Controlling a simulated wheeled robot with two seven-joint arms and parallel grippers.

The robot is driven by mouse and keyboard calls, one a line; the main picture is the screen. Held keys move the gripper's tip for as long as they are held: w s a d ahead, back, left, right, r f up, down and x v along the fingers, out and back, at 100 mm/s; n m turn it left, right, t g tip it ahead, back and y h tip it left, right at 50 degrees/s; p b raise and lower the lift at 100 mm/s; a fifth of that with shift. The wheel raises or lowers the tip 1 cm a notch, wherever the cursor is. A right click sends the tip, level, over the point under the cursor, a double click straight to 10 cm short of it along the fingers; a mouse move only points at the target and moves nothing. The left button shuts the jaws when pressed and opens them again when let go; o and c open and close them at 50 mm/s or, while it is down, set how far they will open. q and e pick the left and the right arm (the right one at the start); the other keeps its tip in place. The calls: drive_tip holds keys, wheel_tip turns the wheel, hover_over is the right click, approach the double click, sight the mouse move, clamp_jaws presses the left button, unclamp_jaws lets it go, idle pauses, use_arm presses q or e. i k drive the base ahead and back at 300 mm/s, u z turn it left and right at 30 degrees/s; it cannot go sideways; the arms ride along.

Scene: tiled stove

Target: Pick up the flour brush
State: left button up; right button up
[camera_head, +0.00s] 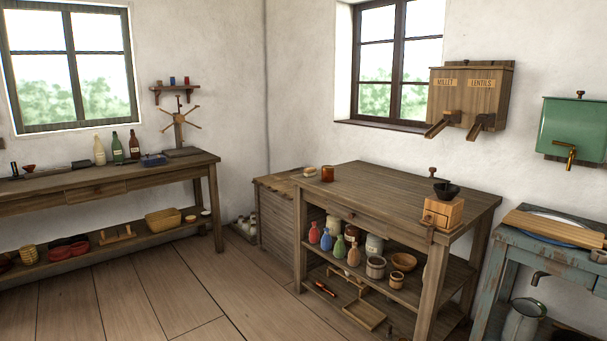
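I cannot clearly make out a flour brush in the head view. A small pale tan object (310,172) lies at the back left of the wooden worktable (390,192), but it is too small to tell whether it is the brush. A dark reddish, stick-like item (324,288) lies low under the same table, also too small to name. Neither of my grippers is in view.
A brown jar (328,174) and a wooden grinder (443,213) stand on the worktable; bottles and pots fill its shelf. A long side table (95,178) is at left, a blue washstand (540,250) at right. The plank floor (180,290) between is clear.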

sight(310, 172)
drive_tip(key=u, duration=0.15)
drive_tip(key=k, duration=0.2)
drive_tip(key=u, duration=2)
drive_tip(key=i, duration=0.2)
drive_tip(key=z, duration=1)
drive_tip(key=i, duration=2.65)
drive_tip(key=z, duration=0.9)
drive_tip(key=i, duration=1.8)
drive_tip(key=z, duration=1.25)
